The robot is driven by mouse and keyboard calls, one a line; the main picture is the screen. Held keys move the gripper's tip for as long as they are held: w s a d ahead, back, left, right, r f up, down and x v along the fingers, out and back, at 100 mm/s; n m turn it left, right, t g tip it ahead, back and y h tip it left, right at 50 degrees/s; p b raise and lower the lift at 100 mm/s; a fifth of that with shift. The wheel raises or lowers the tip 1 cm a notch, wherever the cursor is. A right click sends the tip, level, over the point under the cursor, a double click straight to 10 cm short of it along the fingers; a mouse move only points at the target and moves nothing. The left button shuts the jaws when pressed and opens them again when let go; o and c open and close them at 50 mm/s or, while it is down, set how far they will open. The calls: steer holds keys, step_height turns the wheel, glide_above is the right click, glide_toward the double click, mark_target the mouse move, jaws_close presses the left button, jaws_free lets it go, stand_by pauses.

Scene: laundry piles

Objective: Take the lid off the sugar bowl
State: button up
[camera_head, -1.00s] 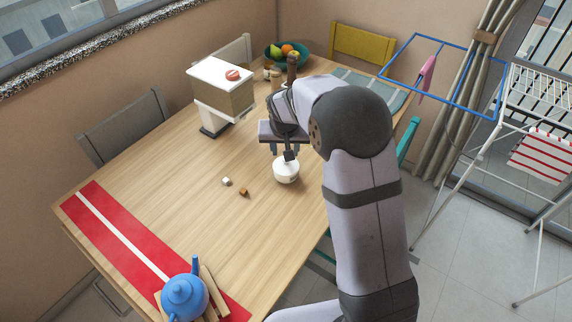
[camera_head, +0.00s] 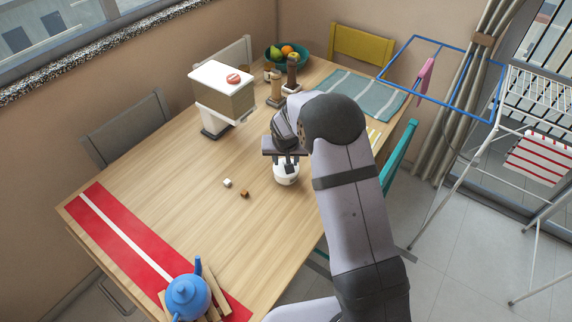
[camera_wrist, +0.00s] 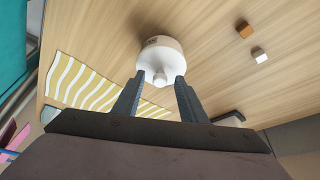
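The white sugar bowl (camera_head: 287,178) stands on the wooden table, under my gripper (camera_head: 288,165). A small brown mark shows on its side in the wrist view (camera_wrist: 160,50). Its lid has a small pale round knob (camera_wrist: 160,78). My gripper's two dark fingers (camera_wrist: 159,88) are apart, one on each side of the knob, with gaps visible between. In the head view my gripper hides the top of the bowl, so the lid is not clear there.
A white sugar cube (camera_head: 227,183) and a brown one (camera_head: 244,194) lie left of the bowl. A coffee machine (camera_head: 225,95) and a wooden grinder (camera_head: 275,88) stand farther back. A blue teapot (camera_head: 188,297) sits at the front.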

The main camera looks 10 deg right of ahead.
steer(key=shift+w+f, duration=0.1)
steer(key=shift+f, duration=0.2)
jaws_close()
